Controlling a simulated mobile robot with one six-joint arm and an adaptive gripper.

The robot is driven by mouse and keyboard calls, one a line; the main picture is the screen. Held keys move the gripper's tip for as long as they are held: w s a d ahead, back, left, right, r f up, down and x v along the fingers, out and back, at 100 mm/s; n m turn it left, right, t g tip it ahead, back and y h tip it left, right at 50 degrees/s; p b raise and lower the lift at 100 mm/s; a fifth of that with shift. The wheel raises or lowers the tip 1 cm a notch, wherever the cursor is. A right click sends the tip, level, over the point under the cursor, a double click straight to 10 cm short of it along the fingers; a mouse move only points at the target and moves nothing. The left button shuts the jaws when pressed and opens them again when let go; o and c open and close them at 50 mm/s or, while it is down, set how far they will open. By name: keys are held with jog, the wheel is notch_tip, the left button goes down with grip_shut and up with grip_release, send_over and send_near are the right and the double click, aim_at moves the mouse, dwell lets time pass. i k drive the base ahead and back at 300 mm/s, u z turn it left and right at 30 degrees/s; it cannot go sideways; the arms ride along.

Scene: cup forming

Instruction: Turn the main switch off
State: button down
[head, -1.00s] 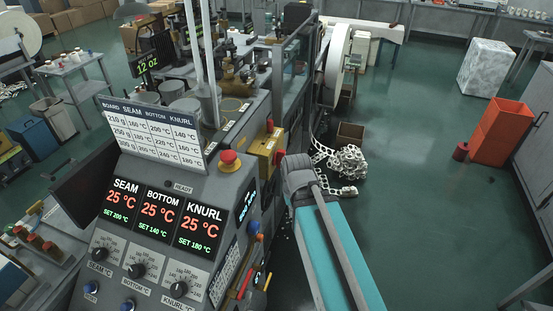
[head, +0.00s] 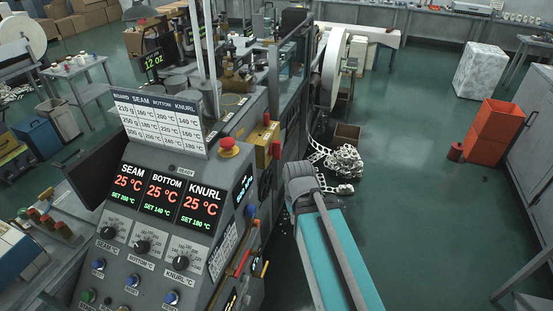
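A yellow box (head: 266,147) with red parts is on the right side of the forming machine, behind the control panel. It may carry the main switch, but no label is readable and I cannot tell the switch position. The control panel (head: 158,225) faces me, with a red mushroom button (head: 229,147) on a yellow base at its top right corner. Its displays are lit and read 25 °C for seam, bottom and knurl. My teal and grey arm stands to the right of the panel; my gripper is not in view.
Red and yellow tools (head: 240,263) hang along the panel's right side. A pile of white strip (head: 345,162) and a brown box (head: 347,134) lie on the floor beyond my arm. Orange bins (head: 492,132) stand farther right.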

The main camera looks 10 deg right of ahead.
aim_at(275, 149)
jog(key=k, duration=1.7)
jog(key=z, duration=0.4)
jog(key=i, duration=1.95)
jog(key=u, duration=0.6)
